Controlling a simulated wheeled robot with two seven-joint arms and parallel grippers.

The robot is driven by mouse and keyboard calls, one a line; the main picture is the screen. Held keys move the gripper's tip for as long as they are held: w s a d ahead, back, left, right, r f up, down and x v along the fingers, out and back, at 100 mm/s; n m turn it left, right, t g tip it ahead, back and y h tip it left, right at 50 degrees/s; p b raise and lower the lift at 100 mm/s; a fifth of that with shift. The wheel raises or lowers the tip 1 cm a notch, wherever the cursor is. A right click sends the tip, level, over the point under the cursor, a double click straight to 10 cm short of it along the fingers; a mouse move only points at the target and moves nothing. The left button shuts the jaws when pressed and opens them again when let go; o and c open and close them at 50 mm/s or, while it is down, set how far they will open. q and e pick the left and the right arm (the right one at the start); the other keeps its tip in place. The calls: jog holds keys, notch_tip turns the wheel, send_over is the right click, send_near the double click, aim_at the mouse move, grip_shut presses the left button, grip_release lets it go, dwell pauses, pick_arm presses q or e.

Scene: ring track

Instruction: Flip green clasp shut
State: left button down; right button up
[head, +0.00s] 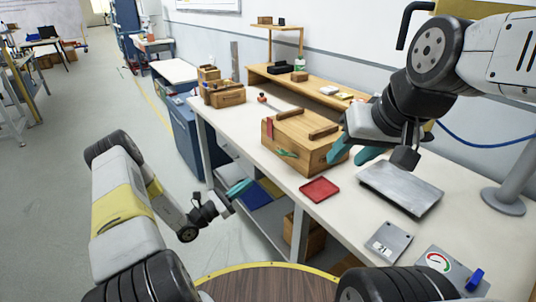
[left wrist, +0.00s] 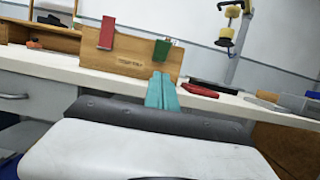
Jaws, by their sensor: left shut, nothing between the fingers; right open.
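A wooden box (head: 296,134) sits on the white workbench with its lid down. Its front carries a red clasp (head: 269,127) and a green clasp (head: 287,153). The green clasp sticks out from the front in the head view. The left wrist view shows the box front (left wrist: 130,70), the upright red clasp (left wrist: 107,33) and the green clasp (left wrist: 161,50). My left gripper (head: 239,188) is shut and empty, off the bench's front edge, apart from the box. Its teal fingers (left wrist: 162,90) point toward the green clasp. My right gripper (head: 353,155) is open at the box's right end; contact is unclear.
A red tray (head: 320,189) lies in front of the box. A grey metal plate (head: 400,188) and a gauge panel (head: 438,262) are to the right. A smaller wooden box (head: 223,94) stands farther back. Below the bench is a shelf with a blue bin (head: 255,196).

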pick_arm(q)
send_near(281, 153)
notch_tip(281, 153, down, 3)
jog(key=w+d, duration=0.2)
jog(key=w, duration=0.1)
jog(key=d+r, duration=0.1)
jog(key=r, duration=0.1)
jog(key=w+d+r, duration=0.1)
jog(key=r, duration=0.1)
jog(key=shift+w+d, duration=0.1)
jog(key=shift+d, duration=0.05)
